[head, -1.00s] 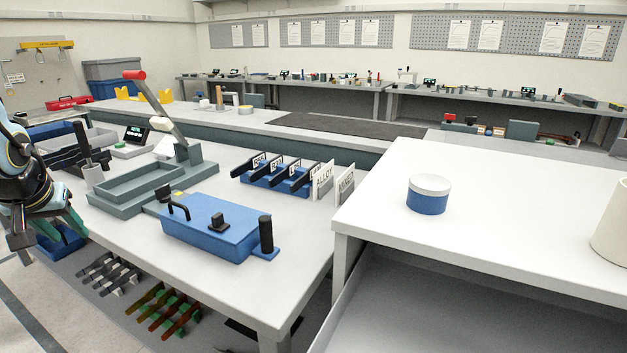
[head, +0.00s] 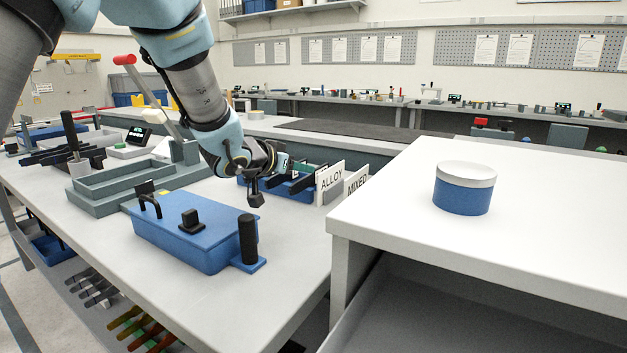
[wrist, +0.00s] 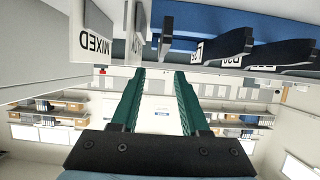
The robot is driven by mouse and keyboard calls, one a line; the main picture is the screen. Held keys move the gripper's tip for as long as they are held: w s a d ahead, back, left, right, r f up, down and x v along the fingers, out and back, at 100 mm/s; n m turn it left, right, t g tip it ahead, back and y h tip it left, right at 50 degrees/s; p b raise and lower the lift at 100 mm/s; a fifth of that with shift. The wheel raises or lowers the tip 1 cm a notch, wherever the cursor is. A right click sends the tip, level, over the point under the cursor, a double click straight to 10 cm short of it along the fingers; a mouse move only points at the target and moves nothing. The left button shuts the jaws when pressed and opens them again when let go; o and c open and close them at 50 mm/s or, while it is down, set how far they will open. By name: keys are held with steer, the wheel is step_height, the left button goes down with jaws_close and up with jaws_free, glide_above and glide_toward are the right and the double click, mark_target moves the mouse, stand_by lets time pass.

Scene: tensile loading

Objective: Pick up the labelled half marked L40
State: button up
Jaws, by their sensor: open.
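The label text is too small or cut off to read surely, so I cannot tell which half is L40. My gripper (wrist: 158,76) is open and empty, its two green fingers apart. In the head view my gripper (head: 284,163) is at the rack, beside the halves.
An ALLOY sign (head: 330,180) and a MIXED sign (head: 356,183) stand right of the rack. A blue lidded box (head: 185,235) with black handles lies in front. A grey tray (head: 100,195) is at left. A higher white table with a blue-and-white tub (head: 464,190) is at right.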

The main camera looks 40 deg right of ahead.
mark_target(310, 179)
steer(key=shift+p+x, duration=0.45)
steer(key=shift+x, duration=2.55)
steer(key=shift+a+f, duration=0.1)
steer(key=shift+f, duration=0.1)
jaws_close()
steer(key=shift+r, duration=0.1)
